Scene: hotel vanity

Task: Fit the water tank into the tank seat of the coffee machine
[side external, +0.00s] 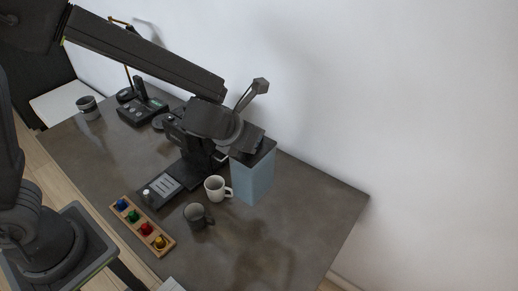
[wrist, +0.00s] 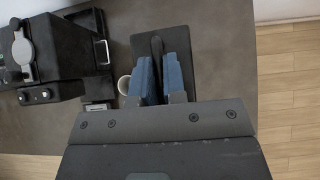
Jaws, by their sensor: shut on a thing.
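The water tank (side external: 254,178) is a tall, pale blue box with a dark lid. It is upright, to the right of the coffee machine (side external: 193,172) and apart from it in the wrist view. My gripper (wrist: 161,78) is above the tank, its blue-padded fingers shut on the raised grip of the dark lid (wrist: 181,42). The black coffee machine also shows in the wrist view (wrist: 62,62), at the left. My arm hides much of it in the side view. I cannot clearly make out the tank seat, or whether the tank's bottom touches the counter.
A white mug (side external: 214,188) stands close to the tank's left, and a dark mug (side external: 196,216) stands nearer the front. A wooden tray (side external: 131,219) holds several coloured pieces. A telephone (side external: 141,108) and a cup (side external: 88,108) are farther back. The counter's right side (side external: 315,205) is clear.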

